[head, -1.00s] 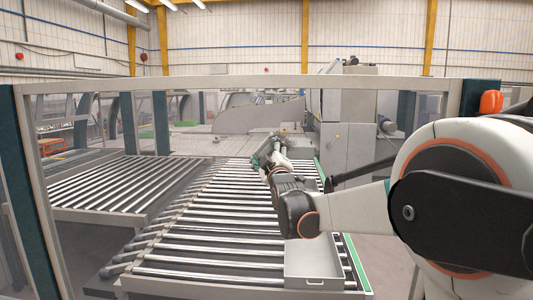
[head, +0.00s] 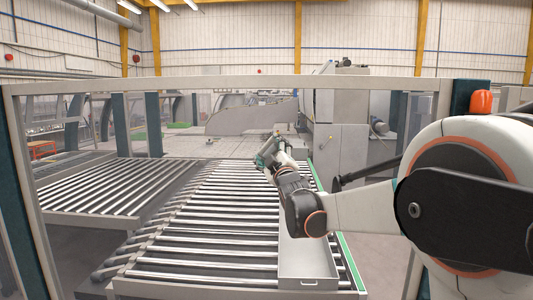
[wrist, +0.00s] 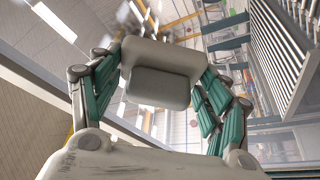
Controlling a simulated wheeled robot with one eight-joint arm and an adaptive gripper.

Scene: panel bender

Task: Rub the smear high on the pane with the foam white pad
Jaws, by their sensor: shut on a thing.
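The clear pane (head: 90,215) stands upright in a grey frame across the head view. My gripper (head: 268,150) is in front of it, near the middle of that view, small and partly hidden by its own wrist. In the wrist view my gripper (wrist: 160,70) has its green-sided fingers closed on both sides of the foam white pad (wrist: 158,78), a pale rounded block. I cannot make out the smear for certain; bright patches in the wrist view may be lamps or reflections. Whether the pad touches the pane cannot be told.
The grey top rail (head: 230,83) runs along the pane's upper edge. An orange lamp (head: 480,101) sits on the dark right post. Roller conveyors (head: 210,235), a grey tray (head: 307,262) and a machine cabinet (head: 340,150) show through the pane.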

